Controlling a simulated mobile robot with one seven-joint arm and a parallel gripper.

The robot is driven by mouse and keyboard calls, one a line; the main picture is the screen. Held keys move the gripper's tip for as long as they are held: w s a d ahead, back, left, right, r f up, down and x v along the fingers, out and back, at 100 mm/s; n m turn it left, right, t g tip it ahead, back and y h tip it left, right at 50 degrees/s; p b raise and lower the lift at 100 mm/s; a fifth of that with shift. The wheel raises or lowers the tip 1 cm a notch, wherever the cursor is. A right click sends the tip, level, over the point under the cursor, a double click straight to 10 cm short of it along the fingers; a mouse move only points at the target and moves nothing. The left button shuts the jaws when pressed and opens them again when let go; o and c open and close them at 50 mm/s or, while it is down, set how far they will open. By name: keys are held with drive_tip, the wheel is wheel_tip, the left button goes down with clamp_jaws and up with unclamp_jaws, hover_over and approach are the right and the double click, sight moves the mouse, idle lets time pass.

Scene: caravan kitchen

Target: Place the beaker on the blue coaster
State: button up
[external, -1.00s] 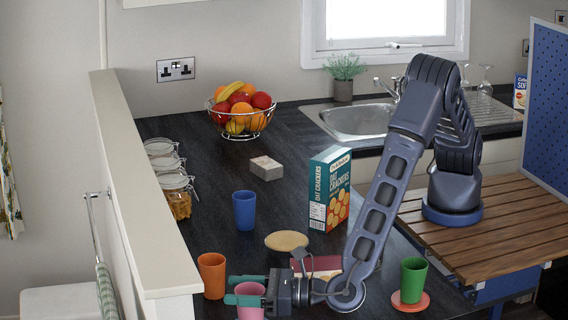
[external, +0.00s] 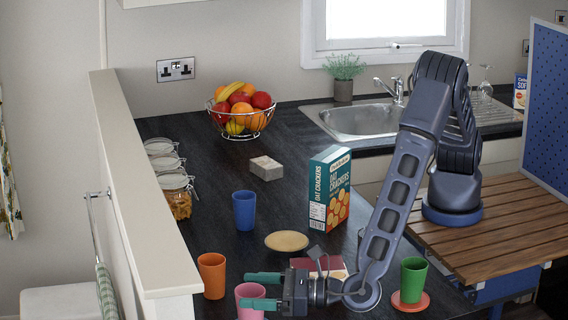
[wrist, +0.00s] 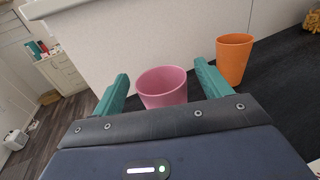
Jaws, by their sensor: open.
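A pink beaker (external: 249,292) stands upright near the front edge of the counter. My gripper (external: 243,290) is open and low beside it, pointing left. In the wrist view the pink beaker (wrist: 163,88) sits ahead of and between my open fingers (wrist: 161,74), with nothing clamped. An orange beaker (external: 212,275) stands just beyond it, and a blue beaker (external: 244,210) stands farther back. A green beaker (external: 413,278) stands on a red coaster (external: 424,303) at the right. I cannot make out a blue coaster.
A tan round disc (external: 287,241) and a reddish flat item (external: 338,266), partly hidden by my arm, lie near the gripper. A cracker box (external: 330,190) stands behind them. Storage jars (external: 178,197) line the low wall (external: 140,190) at left. A fruit bowl (external: 240,118) is farther back.

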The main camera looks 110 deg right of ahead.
drive_tip(key=v, duration=0.9)
drive_tip(key=d+r+m+g+h, duration=0.25)
drive_tip(key=d+r+m, duration=0.2)
drive_tip(key=d, duration=0.45)
drive_tip(key=d+r+m+g+h, duration=0.1)
drive_tip(key=d+r+m+g, duration=0.2)
drive_tip(key=d+r, duration=0.5)
drive_tip(key=s+d+r+m+g, duration=0.2)
drive_tip(key=s+d+m, duration=0.1)
drive_tip(key=d, duration=0.4)
drive_tip(key=s+d+r+m+g+y, duration=0.1)
drive_tip(key=s+d+r+m+g, duration=0.15)
drive_tip(key=d, duration=0.45)
drive_tip(key=s+d+r+m+g, duration=0.1)
drive_tip(key=s+d+m, duration=0.25)
drive_tip(key=d, duration=0.25)
drive_tip(key=s+d+r+m+g+y, duration=0.1)
drive_tip(key=s+d+r+m+y, duration=0.15)
drive_tip(key=s+d, duration=0.45)
drive_tip(key=s+d+r+m+g+y, duration=0.15)
drive_tip(key=s+d+m, duration=0.3)
drive_tip(key=s, duration=0.55)
drive_tip(key=s+d+m+t+y, duration=0.1)
drive_tip(key=s+m+y, duration=0.4)
drive_tip(key=s, duration=1.2)
drive_tip(key=m, duration=0.3)
drive_tip(key=shift+s+f, duration=0.35)
drive_tip(key=shift+s, duration=0.05)
